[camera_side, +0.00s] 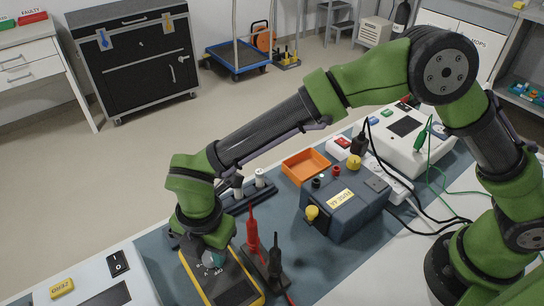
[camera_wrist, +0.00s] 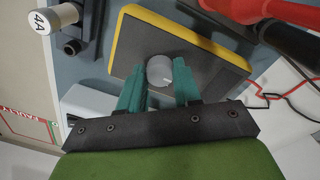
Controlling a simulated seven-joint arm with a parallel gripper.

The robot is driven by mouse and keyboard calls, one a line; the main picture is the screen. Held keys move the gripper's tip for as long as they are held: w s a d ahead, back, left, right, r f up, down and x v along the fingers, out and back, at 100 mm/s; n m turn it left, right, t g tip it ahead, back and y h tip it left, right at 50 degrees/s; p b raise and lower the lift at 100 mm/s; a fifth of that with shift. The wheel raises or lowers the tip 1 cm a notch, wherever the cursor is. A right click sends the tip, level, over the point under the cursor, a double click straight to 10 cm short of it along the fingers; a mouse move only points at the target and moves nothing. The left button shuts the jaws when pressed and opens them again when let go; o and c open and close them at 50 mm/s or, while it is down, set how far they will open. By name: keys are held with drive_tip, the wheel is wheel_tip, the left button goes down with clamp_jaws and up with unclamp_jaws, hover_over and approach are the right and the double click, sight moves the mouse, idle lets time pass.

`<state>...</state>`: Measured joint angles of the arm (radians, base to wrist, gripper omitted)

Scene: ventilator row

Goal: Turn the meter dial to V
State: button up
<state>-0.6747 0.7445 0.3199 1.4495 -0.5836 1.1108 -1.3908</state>
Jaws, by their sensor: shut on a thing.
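The meter (camera_side: 236,288) is a dark box with a yellow rim, lying on the blue-grey mat at the front. It also shows in the wrist view (camera_wrist: 205,55). Its dial (camera_wrist: 159,71) is a round grey knob with a pale mark on top. My gripper (camera_side: 212,258) is down over the meter, and in the wrist view its two teal fingers (camera_wrist: 158,80) are closed on either side of the dial. Small white marks show on the meter face beside the gripper in the side view, but I cannot read which one the dial points to.
A red probe (camera_side: 252,232) and a black probe (camera_side: 274,252) stand upright just right of the meter. A blue-grey box (camera_side: 345,208) with knobs and an orange tray (camera_side: 306,166) are behind them. White cylinders (camera_side: 260,178) stand in a dark rack behind my gripper.

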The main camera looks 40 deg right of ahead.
drive_tip(key=shift+c, duration=0.8)
drive_tip(key=shift+m, duration=0.4)
drive_tip(key=m, duration=0.3)
drive_tip(key=shift+m, duration=0.3)
drive_tip(key=m, duration=0.5)
drive_tip(key=shift+h, duration=0.3)
drive_tip(key=shift+m, duration=0.3)
drive_tip(key=o, duration=1.1)
drive_tip(key=shift+s, duration=0.1)
drive_tip(key=shift+c, duration=0.2)
